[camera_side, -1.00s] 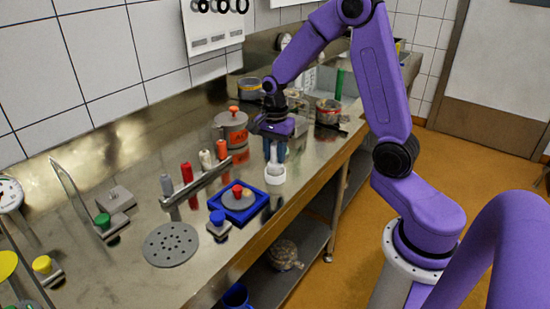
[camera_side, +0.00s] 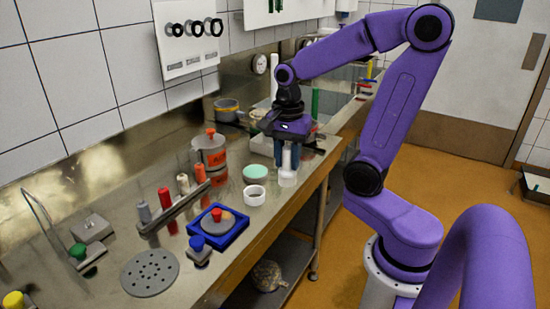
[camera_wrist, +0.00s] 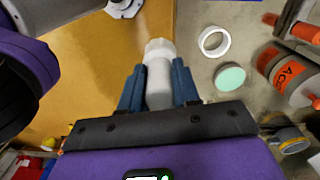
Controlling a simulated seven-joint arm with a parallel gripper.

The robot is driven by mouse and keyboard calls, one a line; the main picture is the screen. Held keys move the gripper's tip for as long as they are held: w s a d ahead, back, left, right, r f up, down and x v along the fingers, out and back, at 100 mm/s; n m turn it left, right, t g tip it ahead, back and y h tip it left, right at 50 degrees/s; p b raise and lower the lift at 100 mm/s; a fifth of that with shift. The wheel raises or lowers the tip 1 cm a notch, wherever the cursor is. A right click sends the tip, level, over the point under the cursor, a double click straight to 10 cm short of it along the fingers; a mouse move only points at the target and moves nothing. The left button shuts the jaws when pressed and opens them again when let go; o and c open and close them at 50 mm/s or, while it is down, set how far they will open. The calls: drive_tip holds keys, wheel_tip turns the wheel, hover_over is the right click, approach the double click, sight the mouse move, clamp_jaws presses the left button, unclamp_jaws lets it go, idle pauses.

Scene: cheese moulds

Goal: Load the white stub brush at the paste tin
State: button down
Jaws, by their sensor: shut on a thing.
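My gripper (camera_side: 288,155) is shut on the white stub brush (camera_side: 288,172), which hangs upright below the fingers, above or close to the bench near its front edge. In the wrist view the white brush (camera_wrist: 158,75) sits between my blue fingers (camera_wrist: 159,88). A white ring-shaped cup (camera_side: 254,195) stands just left of the brush, apart from it; it also shows in the wrist view (camera_wrist: 203,45). A round tin with a mint-green top (camera_side: 255,173), which looks like the paste tin, stands behind the cup; it also shows in the wrist view (camera_wrist: 229,77).
A grey pot with orange knob (camera_side: 209,155) stands behind left. A rack (camera_side: 172,210) holds several coloured handles. A blue tray (camera_side: 232,236) with a red-knobbed disc and a perforated grey plate (camera_side: 150,273) lie farther left. The bench's front edge is close to the brush.

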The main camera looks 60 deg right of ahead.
drive_tip(key=shift+s+a+r, duration=0.1)
drive_tip(key=shift+s+r, duration=0.3)
drive_tip(key=shift+s, duration=0.4)
drive_tip(key=w+d+f, duration=0.2)
drive_tip(key=w+d, duration=0.4)
drive_tip(key=w, duration=0.4)
drive_tip(key=w+d+f, duration=0.3)
drive_tip(key=w+d, duration=0.4)
drive_tip(key=w, duration=0.3)
drive_tip(key=shift+w+f, duration=0.2)
drive_tip(key=shift+f, duration=2.45)
drive_tip(key=shift+f, duration=0.55)
wheel_tip(320, 180, up, 7)
drive_tip(key=shift+a, duration=0.15)
idle(0.4)
